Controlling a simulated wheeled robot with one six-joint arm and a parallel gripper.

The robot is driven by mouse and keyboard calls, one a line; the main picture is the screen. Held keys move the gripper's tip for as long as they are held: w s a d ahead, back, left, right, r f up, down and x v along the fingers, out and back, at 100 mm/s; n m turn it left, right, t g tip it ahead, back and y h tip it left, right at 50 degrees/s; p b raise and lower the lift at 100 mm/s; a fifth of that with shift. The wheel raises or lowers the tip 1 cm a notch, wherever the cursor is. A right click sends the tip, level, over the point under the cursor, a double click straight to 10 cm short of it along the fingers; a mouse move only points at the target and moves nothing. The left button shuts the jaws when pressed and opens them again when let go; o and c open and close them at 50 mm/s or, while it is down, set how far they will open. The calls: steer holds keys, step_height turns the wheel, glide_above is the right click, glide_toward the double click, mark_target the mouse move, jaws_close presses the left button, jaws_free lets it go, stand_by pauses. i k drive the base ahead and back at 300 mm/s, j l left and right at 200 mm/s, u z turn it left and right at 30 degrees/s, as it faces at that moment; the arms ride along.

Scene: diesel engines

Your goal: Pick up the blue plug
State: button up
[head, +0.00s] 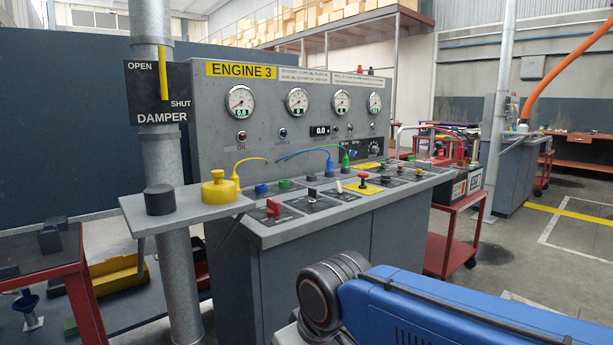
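The blue plug (330,168) stands upright on the top of the grey Engine 3 console (310,260), right of centre. A thin blue cable arcs from its top to the left, toward the console face. A green plug (345,161) stands close to its right, also with a cable. A yellow plug (235,182) with a yellow cable is at the left end of the console top. Blue (261,188) and green (284,184) round pieces sit between the yellow and blue plugs. My gripper is out of view; only blue and dark parts of my arm show at lower right.
A grey shelf (190,212) with black and yellow cylinders surrounds the vertical pipe (170,170) at left. A red cart (462,210) stands at right. Floor farther right is open.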

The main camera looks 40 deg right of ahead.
mark_target(329, 161)
steer(key=z, duration=1.2)
steer(key=i+j+z, duration=0.15)
steer(key=j+z, duration=0.3)
steer(key=i+j+z, duration=0.1)
steer(key=j+z, duration=0.15)
steer(key=z, duration=0.25)
steer(key=j+z, duration=0.45)
